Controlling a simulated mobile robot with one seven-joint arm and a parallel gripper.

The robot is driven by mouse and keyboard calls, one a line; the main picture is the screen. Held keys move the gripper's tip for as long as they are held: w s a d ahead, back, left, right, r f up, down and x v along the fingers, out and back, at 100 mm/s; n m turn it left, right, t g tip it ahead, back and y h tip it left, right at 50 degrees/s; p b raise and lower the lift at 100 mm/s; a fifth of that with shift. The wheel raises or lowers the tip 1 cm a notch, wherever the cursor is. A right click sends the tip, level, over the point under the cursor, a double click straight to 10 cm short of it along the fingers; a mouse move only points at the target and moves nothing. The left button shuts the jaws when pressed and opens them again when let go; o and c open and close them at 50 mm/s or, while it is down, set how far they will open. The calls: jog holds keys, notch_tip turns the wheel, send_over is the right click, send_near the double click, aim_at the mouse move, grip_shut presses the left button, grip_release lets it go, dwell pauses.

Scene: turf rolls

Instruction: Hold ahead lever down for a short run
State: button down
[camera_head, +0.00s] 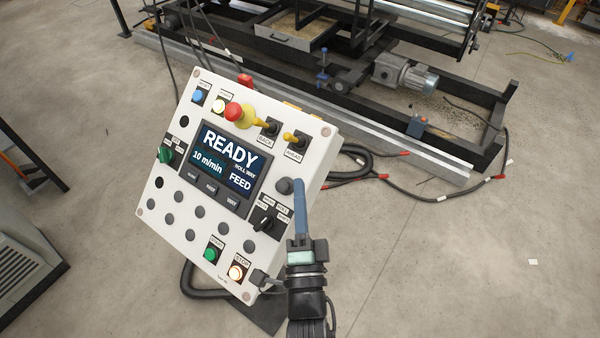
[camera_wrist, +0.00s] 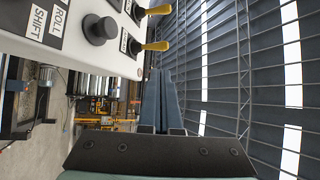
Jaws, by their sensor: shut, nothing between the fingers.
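The ahead lever (camera_head: 292,137) is a yellow-tipped lever at the upper right of a tilted white control panel (camera_head: 150,207), above the label AHEAD. It also shows in the wrist view (camera_wrist: 156,46). The similar back lever (camera_head: 265,123) stands to its left. The panel's display (camera_head: 228,162) reads READY, 10 m/min and FEED. My gripper (camera_head: 299,183) is shut and empty, with its blue fingers (camera_wrist: 163,98) together. In the head view its tips appear below the ahead lever, by the panel's right edge. The lever appears apart from the fingers.
A red stop button (camera_head: 233,111) with a yellow collar sits left of the levers. A dark round knob (camera_head: 283,186) is close to my fingertips, with a rotary switch (camera_head: 264,221) below. A black machine frame (camera_head: 440,150) with a motor stands behind.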

jog(key=shift+b+v, duration=0.3)
jog(key=shift+v, duration=1.8)
jog(key=shift+r, duration=0.1)
jog(key=w+r+n+t+h, duration=0.1)
jog(key=w+r+n+t, duration=0.2)
jog(key=r, duration=1.3)
jog(key=w+r+n, duration=0.3)
jog(key=r+n, duration=0.1)
jog(key=r, duration=1.1)
jog(key=s+r+n+t, duration=0.1)
jog(key=s+r+n, duration=0.1)
jog(key=r, duration=0.5)
jog(key=s+a+r+n+t, duration=0.1)
jog(key=s+r+n, duration=0.2)
jog(key=s+r, duration=0.2)
jog(key=s+r+n+t, duration=0.1)
jog(key=s+r+n, duration=0.2)
jog(key=r, duration=0.6)
jog(key=shift+s+a+p, duration=0.2)
jog(key=shift+s+p, duration=0.25)
jog(key=shift+s, duration=0.3)
